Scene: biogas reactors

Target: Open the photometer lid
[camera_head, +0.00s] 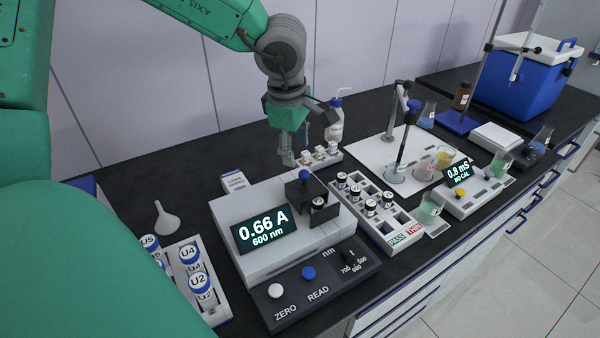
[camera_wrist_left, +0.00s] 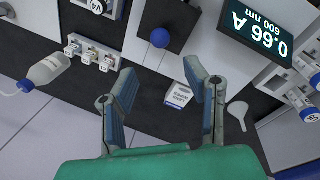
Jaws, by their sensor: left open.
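The photometer (camera_head: 240,207) is a light grey box on the bench; its display reads 0.66 A, 600 nm. On its top is a black lid part with a blue knob (camera_head: 305,174). The knob also shows in the left wrist view (camera_wrist_left: 159,38), beyond the fingertips and between their lines. A capped vial (camera_head: 319,203) shows in the black part; I cannot tell the lid's exact angle. My left gripper (camera_head: 295,150) is open and empty, above and behind the knob, apart from it. Its two fingers are spread in the left wrist view (camera_wrist_left: 162,82). My right gripper is not in view.
A vial rack (camera_head: 380,235) with PASS and THIN labels stands right of the photometer. A small strip of vials (camera_head: 330,160) and a wash bottle (camera_head: 335,122) stand behind. A funnel (camera_head: 166,222) and U-labelled vials (camera_head: 189,253) are at left.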

